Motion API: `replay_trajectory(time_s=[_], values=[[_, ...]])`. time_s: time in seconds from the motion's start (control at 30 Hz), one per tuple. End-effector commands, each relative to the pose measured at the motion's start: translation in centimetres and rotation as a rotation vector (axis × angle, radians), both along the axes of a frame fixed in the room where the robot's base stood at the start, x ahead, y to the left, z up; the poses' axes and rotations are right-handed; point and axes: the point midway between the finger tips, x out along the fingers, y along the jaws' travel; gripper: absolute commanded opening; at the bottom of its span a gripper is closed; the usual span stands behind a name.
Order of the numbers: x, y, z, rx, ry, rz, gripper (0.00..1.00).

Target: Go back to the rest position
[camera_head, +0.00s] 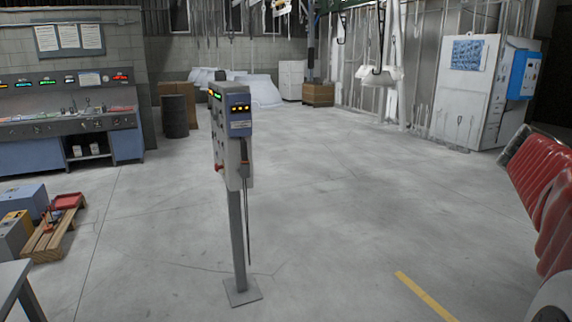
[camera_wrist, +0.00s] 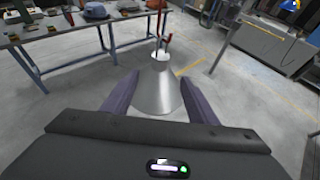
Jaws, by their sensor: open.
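In the wrist view my gripper (camera_wrist: 162,84) is open, its two dark purple fingers spread apart. A grey metal cone-shaped hood (camera_wrist: 157,95) shows between the fingers, narrow end up, with a red-handled part (camera_wrist: 167,42) above its top. I cannot tell whether the fingers touch the hood; gaps seem to show on both sides. My gripper does not show in the head view.
A control post (camera_head: 238,205) stands mid-floor in the head view. A wooden pallet (camera_head: 45,240) is at left and a white cabinet (camera_head: 470,105) at back right. A workbench (camera_wrist: 75,40) stands at left in the wrist view. The floor right of the post is clear.

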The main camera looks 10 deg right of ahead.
Motion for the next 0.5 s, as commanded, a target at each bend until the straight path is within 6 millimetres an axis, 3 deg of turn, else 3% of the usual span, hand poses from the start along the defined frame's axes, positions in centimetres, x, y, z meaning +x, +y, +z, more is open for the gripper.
replay_trajectory(time_s=[0.23, 0.37, 0.5], values=[[0.8, -0.1, -0.9, -0.065, -0.169, -0.047, 0.53], [1.8, 0.6, -4.8, -0.063, -0.359, -0.108, 0.53], [2.9, 2.9, -9.0, -0.042, -0.588, -0.199, 0.53]])
